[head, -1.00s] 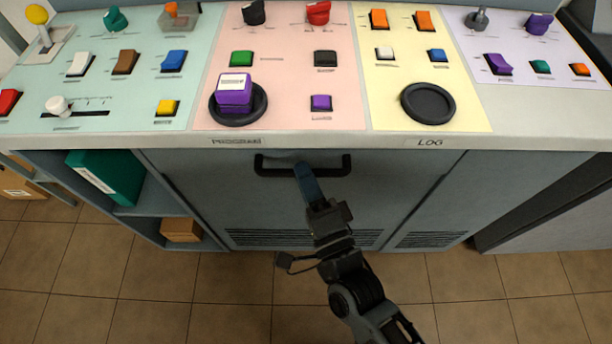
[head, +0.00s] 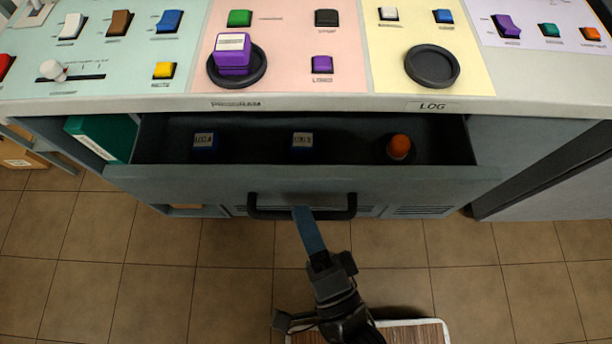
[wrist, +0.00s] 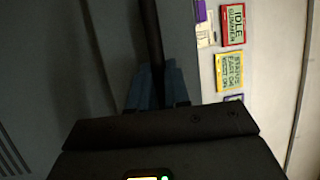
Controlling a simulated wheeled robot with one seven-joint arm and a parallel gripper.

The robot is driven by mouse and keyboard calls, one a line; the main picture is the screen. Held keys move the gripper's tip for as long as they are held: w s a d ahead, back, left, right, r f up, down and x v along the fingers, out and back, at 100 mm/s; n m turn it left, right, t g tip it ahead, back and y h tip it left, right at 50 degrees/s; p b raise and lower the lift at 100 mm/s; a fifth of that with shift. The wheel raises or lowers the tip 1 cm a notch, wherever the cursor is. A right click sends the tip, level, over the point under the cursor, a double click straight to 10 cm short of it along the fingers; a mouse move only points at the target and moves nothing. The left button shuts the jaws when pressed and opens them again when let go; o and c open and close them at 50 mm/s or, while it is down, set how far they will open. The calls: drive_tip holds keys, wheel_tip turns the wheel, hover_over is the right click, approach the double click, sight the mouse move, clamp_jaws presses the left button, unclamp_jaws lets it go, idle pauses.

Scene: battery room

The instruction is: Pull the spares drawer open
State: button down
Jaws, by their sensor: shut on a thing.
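The spares drawer (head: 400,184) under the console stands pulled out, and its inside shows from above. It holds two blue blocks with pale labels, one at the left (head: 205,142) and one in the middle (head: 301,142), and an orange-topped round object (head: 399,147) at the right. My gripper (head: 301,212) is shut on the black bar handle (head: 262,213) at the drawer's front, near the handle's middle. In the wrist view the blue fingers (wrist: 158,85) close around the dark handle bar (wrist: 151,35). The fingertips are partly hidden behind the bar.
The console top (head: 345,104) above carries coloured switches, a purple block (head: 232,56) on a round black pad, and an empty round pad (head: 432,66). A green binder (head: 100,134) stands on the left shelf.

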drive_tip(key=s, duration=0.6)
drive_tip(key=shift+s, duration=0.25)
drive_tip(key=c, duration=1.1)
unclamp_jaws()
drive_tip(key=shift+a, duration=0.1)
drive_tip(key=b+v, duration=0.1)
drive_tip(key=v, duration=0.7)
drive_tip(key=shift+b, duration=0.4)
drive_tip(key=shift+w, duration=0.15)
